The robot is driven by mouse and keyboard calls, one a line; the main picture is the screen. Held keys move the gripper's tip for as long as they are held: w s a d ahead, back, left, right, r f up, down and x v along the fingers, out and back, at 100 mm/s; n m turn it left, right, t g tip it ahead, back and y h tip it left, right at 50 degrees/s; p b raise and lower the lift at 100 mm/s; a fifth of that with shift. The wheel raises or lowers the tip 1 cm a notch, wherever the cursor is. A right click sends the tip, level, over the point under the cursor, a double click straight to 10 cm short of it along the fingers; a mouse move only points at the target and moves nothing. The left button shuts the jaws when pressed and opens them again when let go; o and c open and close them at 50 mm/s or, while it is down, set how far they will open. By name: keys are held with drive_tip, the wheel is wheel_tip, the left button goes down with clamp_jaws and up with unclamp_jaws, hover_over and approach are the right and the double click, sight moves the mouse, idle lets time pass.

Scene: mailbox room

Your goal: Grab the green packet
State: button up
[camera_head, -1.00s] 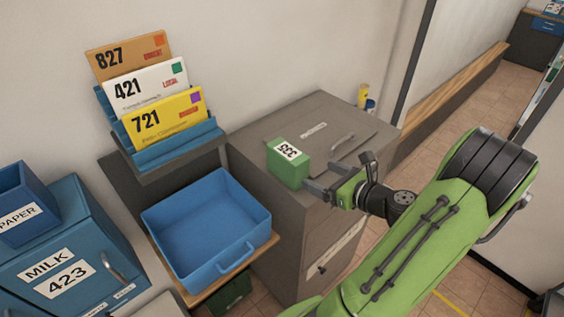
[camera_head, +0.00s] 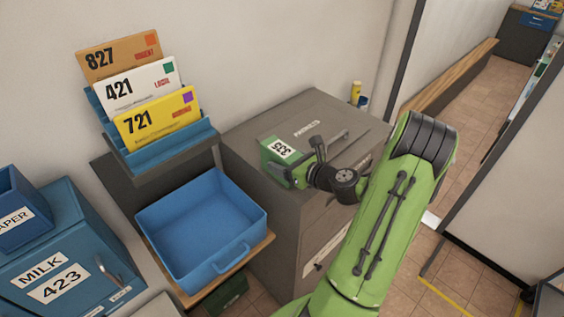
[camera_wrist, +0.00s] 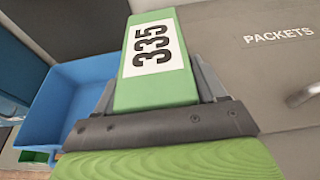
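The green packet (camera_head: 283,150) is a small box with a white label reading 335. It stands on top of the grey cabinet, near its front left edge. My gripper (camera_head: 297,164) has its fingers on either side of the packet. In the wrist view the packet (camera_wrist: 153,92) lies between the two fingers (camera_wrist: 157,88), which look wide apart and very close to its sides. Whether they press on it is hard to tell. The packet's lower part is hidden by my gripper.
The grey cabinet (camera_head: 244,142) has a handled hatch marked PACKETS. A blue tray (camera_head: 200,225) stands lower on the left. A blue rack (camera_head: 170,150) holds envelopes above it. A yellow container (camera_head: 355,92) is behind the cabinet. A blue locker (camera_head: 70,250) is far left.

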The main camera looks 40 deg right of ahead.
drive_tip(key=shift+w, duration=0.1)
drive_tip(key=c, duration=0.8)
